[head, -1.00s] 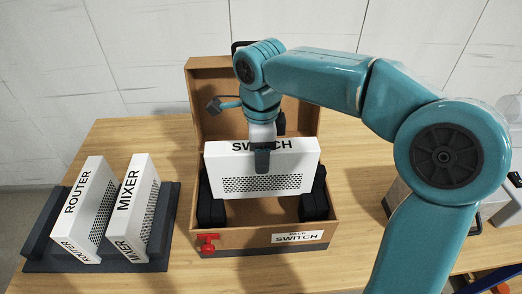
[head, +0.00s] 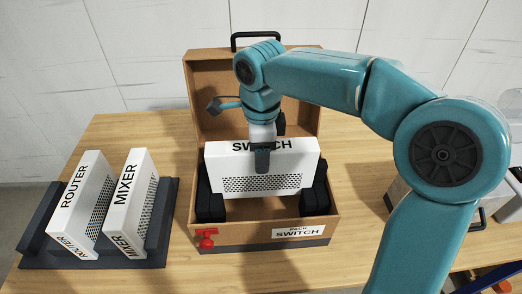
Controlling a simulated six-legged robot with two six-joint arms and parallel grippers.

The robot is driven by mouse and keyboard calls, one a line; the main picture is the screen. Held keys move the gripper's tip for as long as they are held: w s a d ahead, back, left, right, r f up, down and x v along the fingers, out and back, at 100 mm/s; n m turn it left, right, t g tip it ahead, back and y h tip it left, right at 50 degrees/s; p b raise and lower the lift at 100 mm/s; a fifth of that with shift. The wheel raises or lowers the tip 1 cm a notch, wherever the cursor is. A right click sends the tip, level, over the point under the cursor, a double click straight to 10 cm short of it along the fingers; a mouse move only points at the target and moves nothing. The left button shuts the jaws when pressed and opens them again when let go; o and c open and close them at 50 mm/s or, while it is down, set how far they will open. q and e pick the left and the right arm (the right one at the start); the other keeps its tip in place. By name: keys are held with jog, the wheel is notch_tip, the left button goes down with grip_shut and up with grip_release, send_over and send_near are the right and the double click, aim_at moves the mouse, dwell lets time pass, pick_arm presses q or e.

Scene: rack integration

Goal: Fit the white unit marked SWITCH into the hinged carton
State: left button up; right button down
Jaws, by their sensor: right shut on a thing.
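The white SWITCH unit (head: 222,165) is upright with its perforated face toward me, in the open hinged carton (head: 250,233). My right gripper (head: 262,160) is shut on the middle of its top edge. The unit sits between black foam blocks at the left (head: 208,200) and right (head: 318,197); whether it rests on the carton floor is hidden. The carton's lid (head: 205,95) stands open behind, with a black handle on top. My left gripper is not in view.
White ROUTER (head: 80,200) and MIXER (head: 128,200) units stand in a dark rack (head: 155,250) on the left of the wooden table (head: 125,135). A grey case (head: 403,205) is at the right, partly behind my right arm.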

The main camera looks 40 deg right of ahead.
jog(key=shift+f+b, duration=1.95)
jog(key=shift+f, duration=0.55)
jog(key=shift+c, duration=1.7)
grip_release()
jog(key=shift+f, duration=0.1)
notch_tip(320, 180, up, 17)
jog(key=p, duration=0.2)
jog(key=shift+f+p, duration=0.2)
jog(key=shift+p, duration=0.1)
jog(key=shift+s, duration=0.1)
